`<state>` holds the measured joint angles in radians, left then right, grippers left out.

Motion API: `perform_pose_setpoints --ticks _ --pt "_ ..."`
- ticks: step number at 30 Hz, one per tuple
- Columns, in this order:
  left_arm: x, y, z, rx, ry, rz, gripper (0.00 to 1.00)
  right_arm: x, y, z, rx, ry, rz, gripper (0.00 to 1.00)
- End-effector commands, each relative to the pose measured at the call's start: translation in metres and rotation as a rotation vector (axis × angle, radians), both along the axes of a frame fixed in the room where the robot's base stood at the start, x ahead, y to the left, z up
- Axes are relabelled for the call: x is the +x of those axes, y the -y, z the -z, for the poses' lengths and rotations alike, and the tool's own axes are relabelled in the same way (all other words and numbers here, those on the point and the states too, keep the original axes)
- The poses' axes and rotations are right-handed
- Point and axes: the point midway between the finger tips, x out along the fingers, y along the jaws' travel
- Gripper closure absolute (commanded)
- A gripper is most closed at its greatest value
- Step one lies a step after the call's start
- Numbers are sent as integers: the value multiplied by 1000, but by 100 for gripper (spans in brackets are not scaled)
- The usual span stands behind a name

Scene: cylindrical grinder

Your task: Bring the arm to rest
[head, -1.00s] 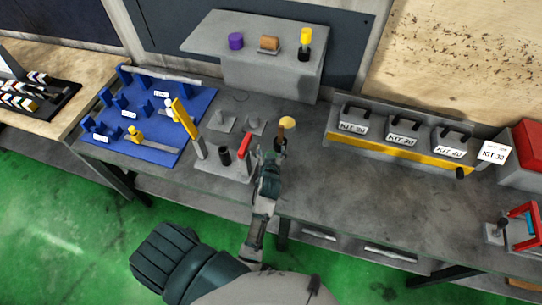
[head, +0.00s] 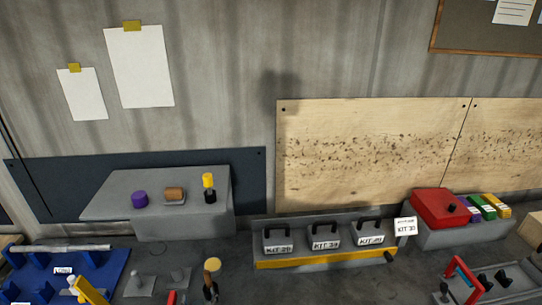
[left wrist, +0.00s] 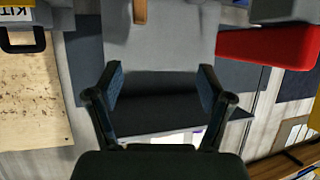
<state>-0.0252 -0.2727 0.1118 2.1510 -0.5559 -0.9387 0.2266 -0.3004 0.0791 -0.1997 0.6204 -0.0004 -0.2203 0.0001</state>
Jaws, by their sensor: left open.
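My left gripper (left wrist: 160,90) shows in the left wrist view. Its two dark fingers are spread wide with nothing between them. Behind the fingers, that view shows a grey block, a dark panel and a wall, upside down. I cannot make out the left gripper or its arm in the head view. My right gripper is in neither view.
In the head view a grey raised stand (head: 105,205) holds a purple piece (head: 139,199), a brown piece and a yellow-and-black piece. Kit boxes (head: 326,237) stand right of it. A tan-topped tool (head: 212,265) rises near the bottom. A red object (left wrist: 270,47) shows close in the wrist view.

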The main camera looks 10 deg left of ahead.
Motion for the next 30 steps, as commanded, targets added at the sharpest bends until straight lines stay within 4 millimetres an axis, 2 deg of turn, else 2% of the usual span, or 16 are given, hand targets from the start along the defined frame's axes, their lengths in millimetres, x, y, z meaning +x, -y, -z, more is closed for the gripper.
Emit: perform_pose_setpoints --ticks 2,6,9,15,22,24,30 --pt "-20 3 20 -3 -72 35 20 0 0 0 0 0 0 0" --pt "-80 23 69 -31 -291 168 20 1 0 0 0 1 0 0" --pt "-124 41 95 -54 -440 272 20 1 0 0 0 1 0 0" --pt "-196 68 125 -86 -662 437 20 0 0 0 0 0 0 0" --pt "-271 91 140 -119 -870 605 20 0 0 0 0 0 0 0" --pt "-262 92 166 -123 -876 599 20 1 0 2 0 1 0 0" --pt "-253 94 235 -128 -899 599 20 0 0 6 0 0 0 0"
